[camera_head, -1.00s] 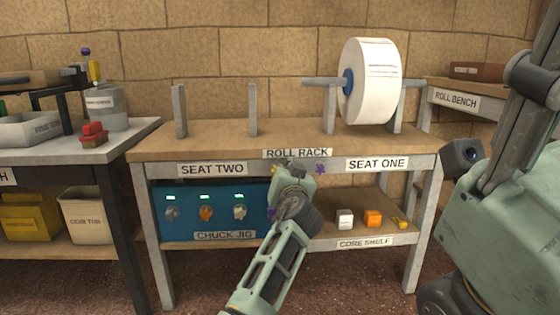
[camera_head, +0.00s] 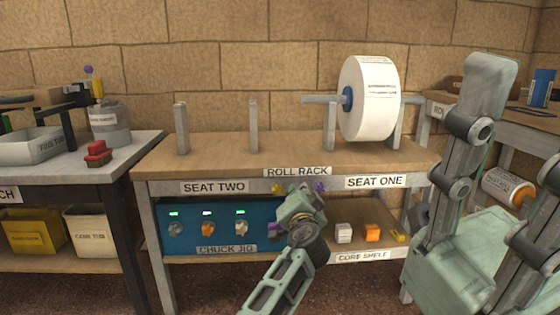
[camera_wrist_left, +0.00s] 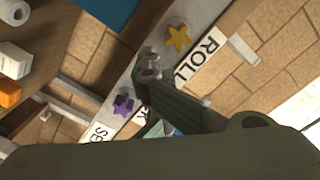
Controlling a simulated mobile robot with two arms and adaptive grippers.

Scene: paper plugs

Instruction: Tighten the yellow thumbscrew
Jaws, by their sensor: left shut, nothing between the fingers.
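The yellow thumbscrew (camera_head: 277,188) is a small star-shaped knob on the rack's front edge, below the ROLL RACK label; it also shows in the left wrist view (camera_wrist_left: 179,38). A purple star-shaped knob (camera_head: 319,187) sits to its right and shows in the left wrist view (camera_wrist_left: 123,105). My left gripper (camera_head: 297,192) is in front of the rack edge, between the two knobs, shut and empty. In the left wrist view its fingertips (camera_wrist_left: 148,70) lie between the knobs, apart from the yellow one. My right gripper is not in view; part of that arm shows at right.
A large paper roll (camera_head: 372,98) hangs above SEAT ONE; the SEAT TWO posts (camera_head: 254,126) are empty. Below the top are the blue chuck jig (camera_head: 262,212) and the core shelf with white (camera_head: 344,233) and orange blocks (camera_head: 373,232). A side bench (camera_head: 150,142) stands left.

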